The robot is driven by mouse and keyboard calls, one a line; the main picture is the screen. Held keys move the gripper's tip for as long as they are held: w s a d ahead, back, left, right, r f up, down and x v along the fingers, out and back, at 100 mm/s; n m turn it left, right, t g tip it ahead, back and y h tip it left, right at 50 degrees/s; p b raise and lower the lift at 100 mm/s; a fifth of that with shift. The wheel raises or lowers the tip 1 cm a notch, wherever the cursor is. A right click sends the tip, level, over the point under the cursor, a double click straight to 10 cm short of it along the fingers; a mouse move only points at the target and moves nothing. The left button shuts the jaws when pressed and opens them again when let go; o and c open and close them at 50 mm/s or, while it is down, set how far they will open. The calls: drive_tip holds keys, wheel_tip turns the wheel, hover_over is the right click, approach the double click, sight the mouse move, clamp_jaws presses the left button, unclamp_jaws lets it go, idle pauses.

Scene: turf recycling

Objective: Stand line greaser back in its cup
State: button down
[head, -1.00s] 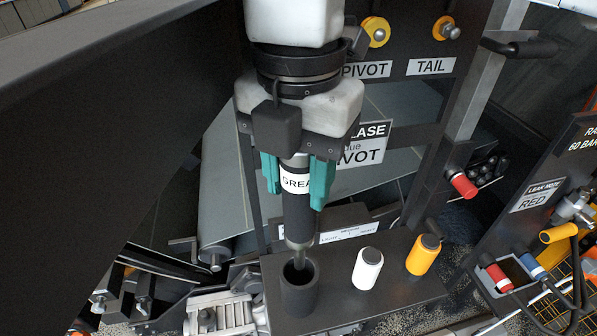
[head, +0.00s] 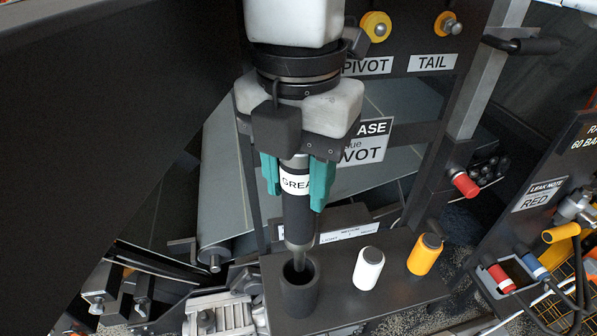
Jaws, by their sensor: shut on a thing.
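The line greaser (head: 299,217) is a dark cylinder with a white label and a grey tapered nozzle. My gripper (head: 296,182), with teal fingers, is shut on its upper part and holds it nearly upright, nozzle down. The dark cup (head: 299,291) stands on the dark shelf below. The nozzle tip is at the cup's mouth, over or just inside the opening; I cannot tell how deep it is. The greaser's top is hidden by my gripper.
A white bottle (head: 368,269) and a yellow bottle (head: 424,255) stand on the shelf (head: 400,296) right of the cup. A label panel (head: 344,234) stands behind the cup.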

sight(298, 245)
drive_tip(key=shift+f+b, duration=4.7)
drive_tip(key=shift+f, duration=1.25)
drive_tip(key=c, duration=0.6)
unclamp_jaws()
drive_tip(key=shift+o, duration=0.2)
wheel_tip(298, 245, up, 11)
drive_tip(key=shift+f, duration=0.1)
drive_tip(key=shift+d, duration=0.1)
